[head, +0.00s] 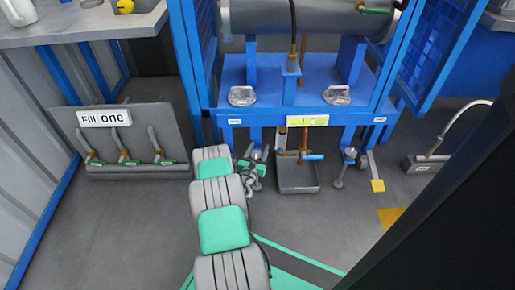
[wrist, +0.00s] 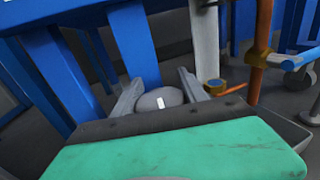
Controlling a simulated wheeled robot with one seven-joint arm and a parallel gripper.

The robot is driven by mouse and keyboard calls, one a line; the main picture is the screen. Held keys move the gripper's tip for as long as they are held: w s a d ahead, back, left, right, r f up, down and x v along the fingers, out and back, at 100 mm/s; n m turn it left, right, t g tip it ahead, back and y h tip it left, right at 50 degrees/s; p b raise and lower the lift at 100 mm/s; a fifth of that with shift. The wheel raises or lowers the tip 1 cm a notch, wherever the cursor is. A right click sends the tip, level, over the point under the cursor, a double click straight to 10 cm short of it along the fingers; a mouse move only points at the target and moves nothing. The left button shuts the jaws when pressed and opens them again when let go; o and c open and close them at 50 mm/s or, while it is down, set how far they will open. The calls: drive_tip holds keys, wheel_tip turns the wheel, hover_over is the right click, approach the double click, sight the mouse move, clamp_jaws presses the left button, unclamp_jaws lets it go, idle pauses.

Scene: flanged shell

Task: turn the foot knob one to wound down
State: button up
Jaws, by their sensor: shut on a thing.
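Foot knob one (wrist: 160,100) is a rounded grey knob with a small white mark on its face, at the foot of a blue leg of the frame. In the wrist view my gripper (wrist: 159,91) has one grey finger on each side of the knob and is shut on it. In the head view my gripper (head: 257,171) is low at the left front leg of the blue frame (head: 262,100), where it and my arm hide most of the knob. The knob's lower side and stem are hidden.
A second foot (head: 350,154) is further right. A rack labelled "Fill one" (head: 120,140) stands left.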

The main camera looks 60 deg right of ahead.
drive_tip(key=m+g, duration=0.1)
drive_tip(key=g, duration=0.1)
drive_tip(key=shift+s+f+m+g+b, duration=0.15)
drive_tip(key=shift+m+g+b, duration=0.25)
drive_tip(key=shift+s+a+m+g+y, duration=0.1)
drive_tip(key=shift+s+m+g+y, duration=0.2)
drive_tip(key=shift+m+g, duration=0.8)
drive_tip(key=shift+s+d+m+g+y, duration=0.15)
drive_tip(key=shift+s+m+g, duration=0.3)
drive_tip(key=shift+g, duration=1.05)
drive_tip(key=shift+s+a+m+g+y, duration=0.15)
drive_tip(key=shift+m+g+y, duration=0.1)
drive_tip(key=shift+m+g, duration=0.9)
drive_tip(key=shift+g, duration=0.25)
drive_tip(key=o, duration=1.4)
drive_tip(key=shift+c, duration=0.2)
